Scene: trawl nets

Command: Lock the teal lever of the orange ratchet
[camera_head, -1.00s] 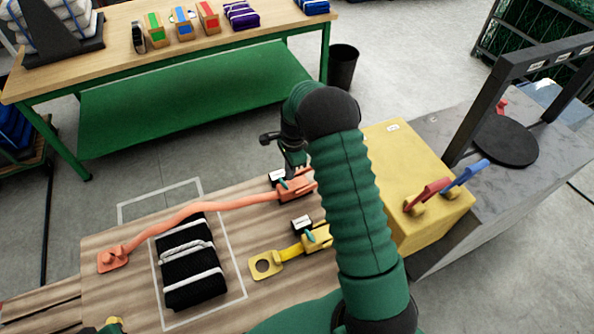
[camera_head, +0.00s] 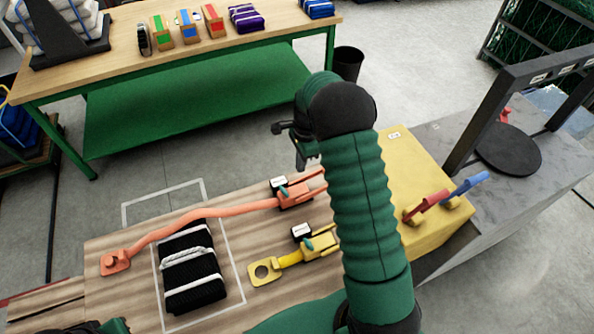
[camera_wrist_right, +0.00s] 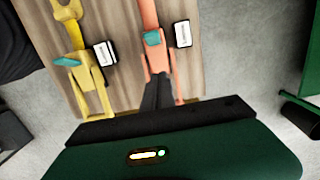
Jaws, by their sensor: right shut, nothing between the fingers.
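The orange ratchet (camera_head: 297,197) lies at the far edge of the wooden board, partly hidden by my right arm in the head view. It also shows in the right wrist view (camera_wrist_right: 157,62). Its small teal lever (camera_head: 284,191) is on the strap side of the body, and it shows in the wrist view (camera_wrist_right: 152,38). My right gripper (camera_head: 301,165) is above and beyond the ratchet. In the wrist view its dark fingers (camera_wrist_right: 155,95) are together and empty, overlapping the handle end, clear of the teal lever. Contact cannot be told. My left gripper is not in view.
A yellow ratchet (camera_head: 318,244) with its own teal lever lies nearer on the board. White-faced tags (camera_head: 301,231) stand beside the ratchets. A black strapped bundle (camera_head: 190,268) lies left. A yellow block (camera_head: 405,170) with red and blue levers stands right.

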